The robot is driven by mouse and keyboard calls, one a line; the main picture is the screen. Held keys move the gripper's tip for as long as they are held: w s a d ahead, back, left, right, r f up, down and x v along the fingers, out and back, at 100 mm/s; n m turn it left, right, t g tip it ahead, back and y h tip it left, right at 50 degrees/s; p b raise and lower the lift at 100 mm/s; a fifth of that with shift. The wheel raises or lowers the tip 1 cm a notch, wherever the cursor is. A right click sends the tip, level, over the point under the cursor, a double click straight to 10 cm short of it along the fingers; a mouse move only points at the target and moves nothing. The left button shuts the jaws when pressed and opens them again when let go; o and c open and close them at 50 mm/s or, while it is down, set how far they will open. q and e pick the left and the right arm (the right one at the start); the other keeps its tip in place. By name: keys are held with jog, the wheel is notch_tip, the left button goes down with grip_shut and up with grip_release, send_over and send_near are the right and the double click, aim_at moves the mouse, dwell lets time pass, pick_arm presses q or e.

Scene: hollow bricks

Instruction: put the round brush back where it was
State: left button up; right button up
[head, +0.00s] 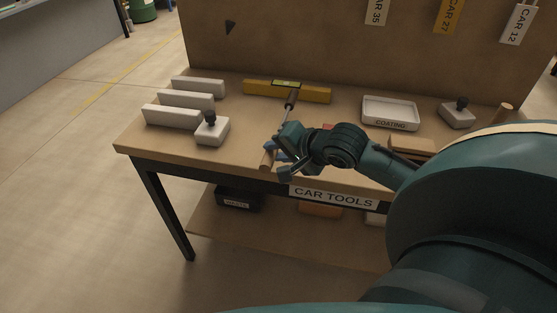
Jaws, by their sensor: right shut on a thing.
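The round brush (291,100) has a dark bristle end, a thin shaft and a light wooden handle end that shows at the table's front edge. My right gripper (282,147) is shut on it around the middle and hides part of it. The brush lies slanted in the picture, bristle end pointing away toward the yellow spirit level. I cannot tell whether it touches the tabletop. My left gripper is out of view.
A board with CAR tags stands behind. Boxes sit on the lower shelf.

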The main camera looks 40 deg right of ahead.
notch_tip(320, 180, down, 5)
jog(key=shift+w+b, duration=0.1)
jog(key=shift+b, duration=0.35)
jog(key=o, duration=1)
jog(key=shift+f, duration=0.1)
jog(key=shift+c, duration=0.2)
